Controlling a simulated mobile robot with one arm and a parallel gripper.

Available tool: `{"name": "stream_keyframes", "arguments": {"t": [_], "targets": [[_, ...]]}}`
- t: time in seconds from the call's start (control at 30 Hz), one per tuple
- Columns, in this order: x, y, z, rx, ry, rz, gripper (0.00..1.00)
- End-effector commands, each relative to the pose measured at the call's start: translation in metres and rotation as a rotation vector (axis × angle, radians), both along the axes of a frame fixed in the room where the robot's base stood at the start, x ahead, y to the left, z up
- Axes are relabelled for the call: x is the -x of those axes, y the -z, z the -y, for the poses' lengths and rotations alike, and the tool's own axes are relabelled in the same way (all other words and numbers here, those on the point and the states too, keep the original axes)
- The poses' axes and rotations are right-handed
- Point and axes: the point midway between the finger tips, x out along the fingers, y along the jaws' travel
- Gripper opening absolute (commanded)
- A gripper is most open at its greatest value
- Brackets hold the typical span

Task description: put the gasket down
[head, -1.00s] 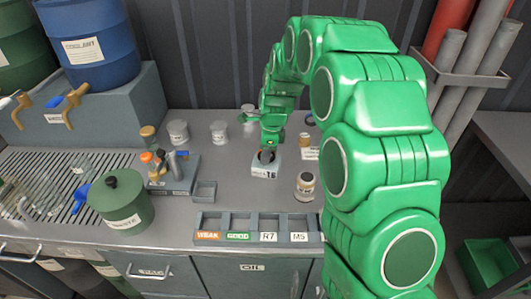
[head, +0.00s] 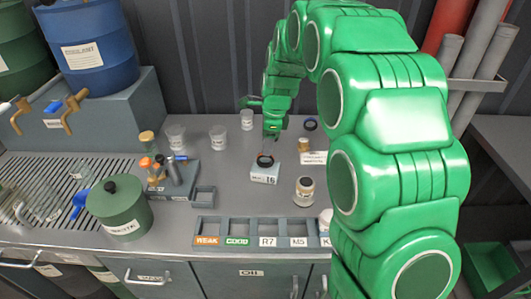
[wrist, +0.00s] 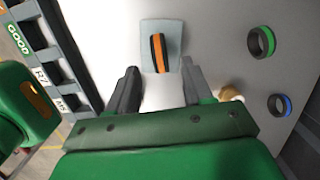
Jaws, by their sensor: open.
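A dark ring, the gasket (head: 265,160), rests on top of a small pale block (head: 264,174) with a label ending in 16. In the wrist view the gasket (wrist: 158,52) is black with an orange band, lying on the grey block (wrist: 175,27). My gripper (head: 269,138) is just above and behind the gasket in the head view, apart from it. In the wrist view its two fingers (wrist: 158,84) are spread, with nothing between them.
The wrist view shows a green-banded ring (wrist: 260,42) and a blue-banded ring (wrist: 279,105). A compartment tray (head: 255,232) lies along the front edge. A jar (head: 304,190) stands right of the block, a green pot (head: 119,207) at left.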

Motion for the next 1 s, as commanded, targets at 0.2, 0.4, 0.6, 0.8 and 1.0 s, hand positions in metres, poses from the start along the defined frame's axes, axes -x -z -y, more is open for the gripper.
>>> {"name": "stream_keyframes", "arguments": {"t": [0.2,0.4,0.6,0.8,1.0], "targets": [[0.000,-0.033,0.006,0.000,0.001,-0.001,0.50],[0.000,-0.049,0.008,0.000,0.001,-0.001,0.50],[0.001,-0.052,0.008,0.000,0.001,-0.003,0.50],[0.016,-0.059,0.017,0.007,-0.056,0.001,0.50],[0.061,-0.077,0.040,0.025,-0.232,0.011,0.50]]}}
